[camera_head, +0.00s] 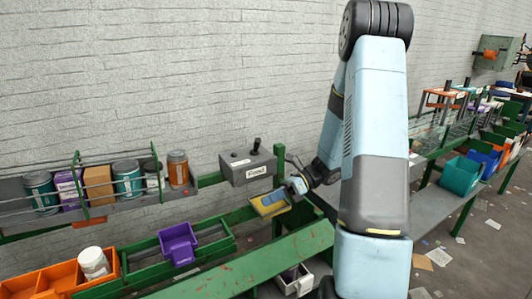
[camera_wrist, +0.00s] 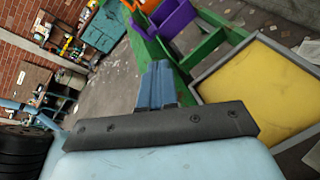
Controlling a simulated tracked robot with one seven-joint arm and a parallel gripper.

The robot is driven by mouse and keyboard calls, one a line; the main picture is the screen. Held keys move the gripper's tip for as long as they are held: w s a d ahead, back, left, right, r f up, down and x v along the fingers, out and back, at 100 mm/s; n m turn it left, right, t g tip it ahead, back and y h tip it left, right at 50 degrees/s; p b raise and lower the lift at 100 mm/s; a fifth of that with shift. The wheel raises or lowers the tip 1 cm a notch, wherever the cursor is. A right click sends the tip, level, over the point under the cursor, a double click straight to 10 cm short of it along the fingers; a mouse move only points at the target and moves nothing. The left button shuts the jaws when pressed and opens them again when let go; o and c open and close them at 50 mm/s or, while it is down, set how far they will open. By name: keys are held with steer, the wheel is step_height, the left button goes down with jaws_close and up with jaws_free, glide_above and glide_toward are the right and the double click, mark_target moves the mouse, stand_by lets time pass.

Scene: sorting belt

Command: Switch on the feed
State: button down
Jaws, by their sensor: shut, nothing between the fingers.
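A grey control box labelled "Feed" (camera_head: 247,166) stands at the right end of the upper shelf. A black lever (camera_head: 256,145) stands up on its top, with small dark knobs beside it. My gripper (camera_head: 296,187) is right of the box and slightly lower, apart from it. In the wrist view my gripper's blue fingers (camera_wrist: 158,85) are shut together with nothing between them. The Feed box and its lever do not show in the wrist view.
A yellow tray (camera_head: 270,203) lies just below my gripper; it also shows in the wrist view (camera_wrist: 270,85). Several cans and boxes stand on the belt (camera_head: 95,209) at left. A purple bin (camera_head: 178,244) sits on the green rail below. Wall behind; bins at right.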

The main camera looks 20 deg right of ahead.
mark_target(266, 160)
steer(key=w+d+m+t+y, duration=0.1)
steer(key=m+t, duration=0.1)
steer(key=w+d+r+m+t+y, duration=0.1)
steer(key=m+t, duration=0.1)
steer(key=m, duration=0.1)
steer(key=w+d+m+t+y, duration=0.1)
steer(key=m+t, duration=0.1)
steer(key=m, duration=0.1)
steer(key=shift+w+d+r+t, duration=0.2)
steer(key=shift+w+r+t, duration=0.05)
steer(key=shift+r+t, duration=0.1)
steer(key=w+d+m+t+h, duration=0.1)
steer(key=w+d+m+t, duration=0.1)
steer(key=d+m+t, duration=0.5)
steer(key=m+t, duration=0.2)
steer(key=m, duration=0.1)
steer(key=shift+w+d+r+h, duration=0.25)
steer(key=shift+w+r+h, duration=0.05)
steer(key=shift+w+r, duration=0.1)
steer(key=x, duration=0.9)
steer(key=shift+w+a+r, duration=0.1)
steer(key=shift+r, duration=0.05)
steer(key=w, duration=0.1)
steer(key=w+r, duration=0.1)
steer(key=w, duration=0.1)
steer(key=shift+w+a+r, duration=0.2)
steer(key=shift+w+r, duration=0.2)
steer(key=shift+w, duration=0.1)
